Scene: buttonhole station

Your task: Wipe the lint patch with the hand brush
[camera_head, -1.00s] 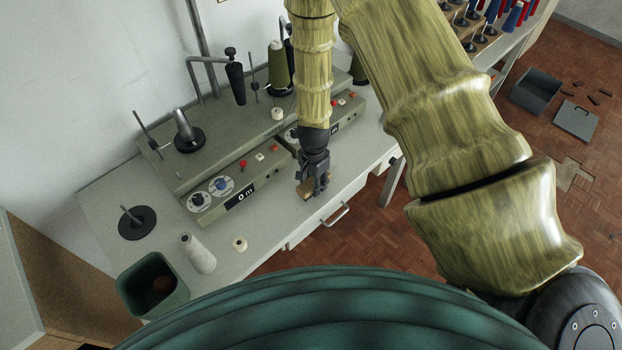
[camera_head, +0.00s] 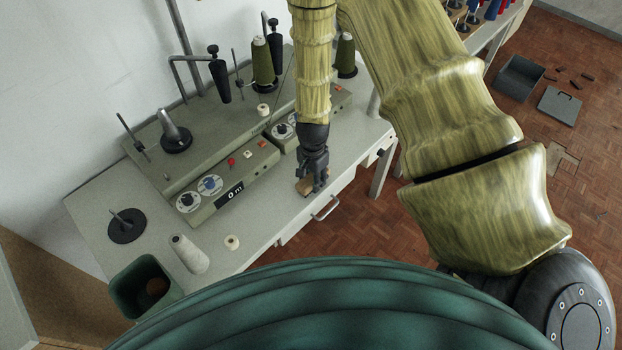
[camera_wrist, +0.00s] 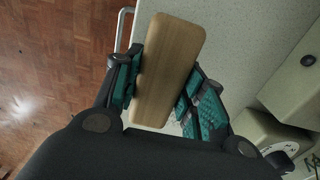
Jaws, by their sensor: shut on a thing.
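The hand brush has a pale wooden back (camera_wrist: 168,68). It lies between the two teal-padded fingers of my gripper (camera_wrist: 162,92) in the wrist view, and my gripper is shut on it. In the head view my gripper (camera_head: 314,178) is low over the front edge of the grey table (camera_head: 235,258), with the brush (camera_head: 304,187) just under it. I cannot tell whether the bristles touch the tabletop.
A grey winding machine (camera_head: 232,188) with knobs and thread cones stands behind my gripper. A white cone (camera_head: 188,254) and a small spool (camera_head: 232,242) stand at the left front. A green bin (camera_head: 146,288) is at the lower left. A drawer handle (camera_head: 326,209) juts from the front.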

